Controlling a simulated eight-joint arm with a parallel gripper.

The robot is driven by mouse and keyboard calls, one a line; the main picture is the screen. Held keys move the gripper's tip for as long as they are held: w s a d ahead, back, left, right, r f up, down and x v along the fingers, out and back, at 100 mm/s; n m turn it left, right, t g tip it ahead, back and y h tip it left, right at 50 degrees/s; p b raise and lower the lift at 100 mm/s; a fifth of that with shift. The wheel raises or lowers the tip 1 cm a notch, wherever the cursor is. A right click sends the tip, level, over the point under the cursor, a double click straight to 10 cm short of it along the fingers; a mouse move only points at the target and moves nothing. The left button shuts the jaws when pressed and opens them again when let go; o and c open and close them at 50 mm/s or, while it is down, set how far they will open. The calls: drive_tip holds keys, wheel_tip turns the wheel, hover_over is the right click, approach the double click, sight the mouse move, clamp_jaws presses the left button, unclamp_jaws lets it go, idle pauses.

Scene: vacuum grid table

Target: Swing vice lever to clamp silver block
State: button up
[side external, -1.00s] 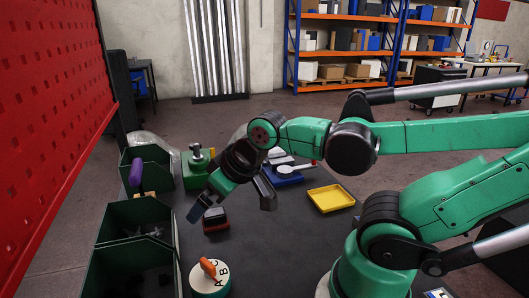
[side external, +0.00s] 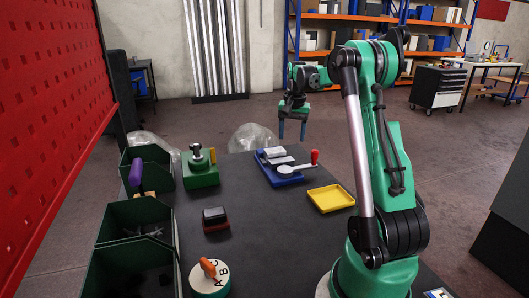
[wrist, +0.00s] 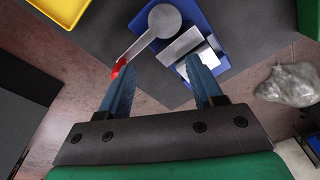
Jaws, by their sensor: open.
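The vice has a blue base (side external: 277,173) near the far edge of the table and also shows in the wrist view (wrist: 212,25). Its silver lever (side external: 296,169) ends in a red handle (side external: 314,157) at the right. The silver block (side external: 273,152) lies on the base; in the wrist view silver pieces (wrist: 180,46) show beside the lever's round hub (wrist: 164,20). My gripper (side external: 292,137) is open and empty, fingers down, above and behind the vice. In the wrist view the red handle (wrist: 119,67) appears by the left fingertip; contact cannot be told.
A yellow tray (side external: 331,198) lies right of the vice. A green fixture (side external: 200,172) stands to its left. A dark red-based block (side external: 215,219), a lettered dial (side external: 210,277) and green bins (side external: 135,222) are nearer. A crumpled clear bag (side external: 250,138) lies behind the table.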

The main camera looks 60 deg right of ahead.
sight(315, 150)
drive_tip(key=s+d+f+m, duration=0.1)
drive_tip(key=s+d+f, duration=0.1)
drive_tip(key=s+d, duration=0.1)
drive_tip(key=s+d+f+m+y, duration=0.1)
drive_tip(key=s+d, duration=0.1)
drive_tip(key=shift+d+m+g, duration=0.25)
drive_tip(key=shift+m+g, duration=0.05)
drive_tip(key=shift+s+d+f, duration=0.15)
drive_tip(key=shift+s+f, duration=0.05)
drive_tip(key=shift+f, duration=2.75)
clamp_jaws()
